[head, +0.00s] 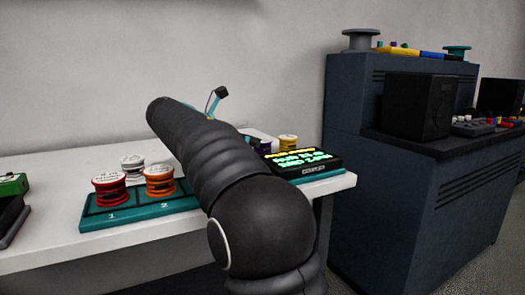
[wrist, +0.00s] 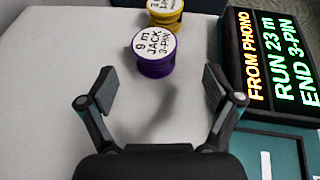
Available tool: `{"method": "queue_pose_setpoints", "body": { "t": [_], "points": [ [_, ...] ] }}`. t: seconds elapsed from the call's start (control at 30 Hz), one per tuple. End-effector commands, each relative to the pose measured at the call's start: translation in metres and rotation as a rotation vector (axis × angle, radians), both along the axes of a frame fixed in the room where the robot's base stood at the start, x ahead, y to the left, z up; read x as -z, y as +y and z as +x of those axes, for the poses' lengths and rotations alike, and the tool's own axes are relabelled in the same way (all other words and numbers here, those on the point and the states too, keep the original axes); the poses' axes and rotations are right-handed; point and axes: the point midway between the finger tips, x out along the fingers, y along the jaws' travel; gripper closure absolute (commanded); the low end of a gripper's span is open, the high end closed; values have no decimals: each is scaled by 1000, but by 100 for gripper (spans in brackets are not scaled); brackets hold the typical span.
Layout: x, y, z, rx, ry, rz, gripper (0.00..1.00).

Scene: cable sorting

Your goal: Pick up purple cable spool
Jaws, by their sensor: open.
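The purple cable spool (wrist: 154,66) stands upright on the white table in the wrist view. Its white top label reads "9 m JACK 3-PIN". My gripper (wrist: 160,92) is open and empty. Its two fingers are spread apart below the spool in the picture, and the spool lies ahead of the gap between them, apart from both. In the head view, a bit of the purple spool (head: 262,144) shows past my arm, which hides most of it. My gripper is hidden behind my arm in that view.
A yellow spool (wrist: 165,14) stands just beyond the purple one. A lit display (wrist: 272,62) on a teal base lies to the right. A numbered teal tray (head: 100,219) has red (head: 110,190) and orange (head: 160,181) spools; a white-labelled spool (head: 132,167) stands behind.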

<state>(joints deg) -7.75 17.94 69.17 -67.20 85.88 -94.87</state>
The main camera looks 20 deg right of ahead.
Motion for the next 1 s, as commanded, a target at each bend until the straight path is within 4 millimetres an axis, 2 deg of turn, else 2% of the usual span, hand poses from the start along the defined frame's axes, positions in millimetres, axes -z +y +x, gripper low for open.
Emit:
{"method": "queue_pose_setpoints", "body": {
  "t": [0.1,0.43,0.73,1.0],
  "points": [
    [7,-15,4,1,0,0,10],
    [13,-33,9,3,0,0,10],
    [27,-68,22,5,0,0,10],
    [28,-72,24,4,-1,0,10]
  ]
}}
